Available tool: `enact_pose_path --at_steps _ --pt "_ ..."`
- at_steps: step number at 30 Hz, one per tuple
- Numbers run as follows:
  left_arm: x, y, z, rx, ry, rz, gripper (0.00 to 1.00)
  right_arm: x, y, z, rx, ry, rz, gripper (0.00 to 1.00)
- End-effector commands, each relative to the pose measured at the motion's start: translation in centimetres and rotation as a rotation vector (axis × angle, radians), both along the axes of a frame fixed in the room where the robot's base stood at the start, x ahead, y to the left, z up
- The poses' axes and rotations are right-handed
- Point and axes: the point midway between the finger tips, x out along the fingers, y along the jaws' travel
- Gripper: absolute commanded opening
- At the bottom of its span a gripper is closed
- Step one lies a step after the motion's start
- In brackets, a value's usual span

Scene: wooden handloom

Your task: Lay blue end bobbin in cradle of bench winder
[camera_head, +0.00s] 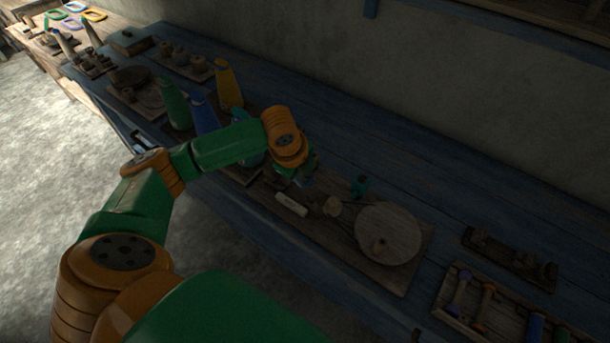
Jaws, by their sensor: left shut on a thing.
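My left gripper (302,177) is over the left part of the bench winder, mostly hidden behind my orange wrist. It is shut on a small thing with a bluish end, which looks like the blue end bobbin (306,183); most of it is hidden. The bench winder has a wooden base board (400,280), a large round wooden wheel (386,236) with a knob, and a pale round part (332,206). The cradle cannot be made out clearly, and I cannot tell whether the bobbin touches it. My right gripper is not in view.
A pale labelled block (291,205) lies at the winder's front edge. A small dark green thing (359,185) stands behind the wheel. A tray of bobbins (450,310) and a dark wooden rack (510,259) are at right. Yellow (229,84), blue and green cones stand at left.

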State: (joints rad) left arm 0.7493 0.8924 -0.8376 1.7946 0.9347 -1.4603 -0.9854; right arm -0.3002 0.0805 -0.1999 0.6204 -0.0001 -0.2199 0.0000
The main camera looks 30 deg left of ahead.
Motion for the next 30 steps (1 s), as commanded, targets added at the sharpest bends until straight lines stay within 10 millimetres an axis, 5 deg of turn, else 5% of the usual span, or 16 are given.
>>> enact_pose_path --at_steps 13,21,29,30 --pt "0.0 0.0 -4.3 0.0 -0.001 -0.001 0.0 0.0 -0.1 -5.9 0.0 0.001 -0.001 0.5" --pt "0.0 0.0 -6.8 0.0 0.001 0.0 0.0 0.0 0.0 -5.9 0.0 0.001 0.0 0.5" --pt "-0.1 -0.1 -7.1 0.0 0.006 -0.001 0.0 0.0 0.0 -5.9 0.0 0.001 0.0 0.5" --pt "-0.2 -0.1 -7.1 0.0 0.007 -0.001 0.34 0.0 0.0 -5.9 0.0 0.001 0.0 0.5"
